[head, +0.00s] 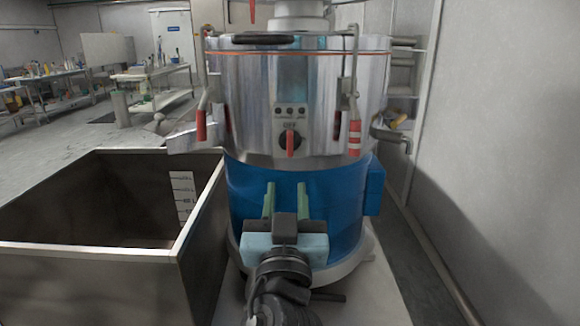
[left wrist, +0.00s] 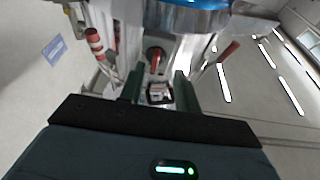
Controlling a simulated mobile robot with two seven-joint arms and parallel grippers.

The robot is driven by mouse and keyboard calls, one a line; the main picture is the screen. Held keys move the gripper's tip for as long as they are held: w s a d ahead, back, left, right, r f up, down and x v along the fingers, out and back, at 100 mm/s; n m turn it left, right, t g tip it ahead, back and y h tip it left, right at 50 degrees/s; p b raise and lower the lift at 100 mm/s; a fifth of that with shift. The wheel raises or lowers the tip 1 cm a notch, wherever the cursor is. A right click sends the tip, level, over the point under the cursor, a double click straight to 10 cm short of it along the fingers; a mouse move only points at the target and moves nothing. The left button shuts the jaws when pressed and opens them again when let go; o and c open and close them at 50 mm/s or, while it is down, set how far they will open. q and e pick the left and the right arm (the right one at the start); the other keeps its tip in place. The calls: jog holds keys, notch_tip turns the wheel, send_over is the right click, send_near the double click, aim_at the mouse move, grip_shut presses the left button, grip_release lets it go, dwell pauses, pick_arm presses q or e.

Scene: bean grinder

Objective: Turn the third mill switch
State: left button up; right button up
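The mill (head: 330,90) is a large drum, polished steel above and blue below. My right gripper is not in view.
Red-gripped levers (head: 201,125) (head: 355,137) hang either side of the switch. An open steel bin (head: 90,255) stands at the left. A pipe spout (head: 390,137) sticks out at the right, near the grey wall (head: 500,150). Worktables (head: 150,75) are far back left.

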aim_at(290, 142)
pick_arm(q)
jog(key=shift+t, duration=0.4)
jog(key=shift+w+d+r+p, duration=0.15)
jog(key=shift+w+r, duration=1.3)
jog(key=shift+w, duration=0.25)
jog(key=shift+w+d+r+p, duration=0.1)
jog(key=shift+w+r+p, duration=0.05)
jog(key=shift+w+r, duration=1.4)
jog(key=shift+w+f, duration=0.1)
grip_shut()
